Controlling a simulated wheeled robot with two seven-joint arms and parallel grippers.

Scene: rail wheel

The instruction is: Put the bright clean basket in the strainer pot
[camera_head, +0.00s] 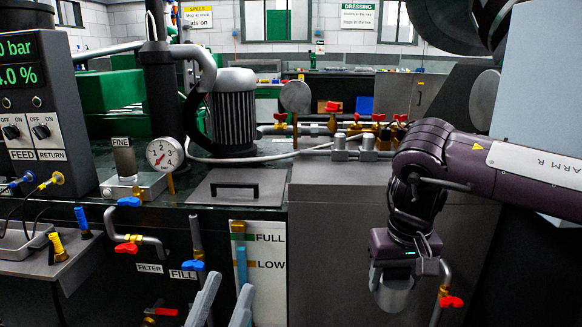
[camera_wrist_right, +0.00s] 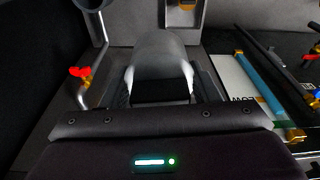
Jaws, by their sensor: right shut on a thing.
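My right gripper (camera_head: 393,272) is low at the right of the head view, pointing down. It is shut on a bright grey, rounded thing that looks like the clean basket (camera_head: 394,294); it also shows in the right wrist view (camera_wrist_right: 160,55). The basket hangs in front of the plain grey cabinet front, and its top is partly hidden by the gripper. My left gripper (camera_head: 232,283) shows only as two pale grey fingers at the bottom edge, spread apart with nothing seen between them. I cannot make out the strainer pot for certain; a FILTER label (camera_head: 150,268) is at lower left.
A red-handled valve (camera_head: 451,301) is close right of the held basket; it shows at left in the wrist view (camera_wrist_right: 80,72). A FULL/LOW level gauge (camera_head: 258,250) is left of the cabinet. A handled plate (camera_head: 235,187), pressure gauge (camera_head: 164,154) and FINE fitting (camera_head: 123,157) stand on the bench.

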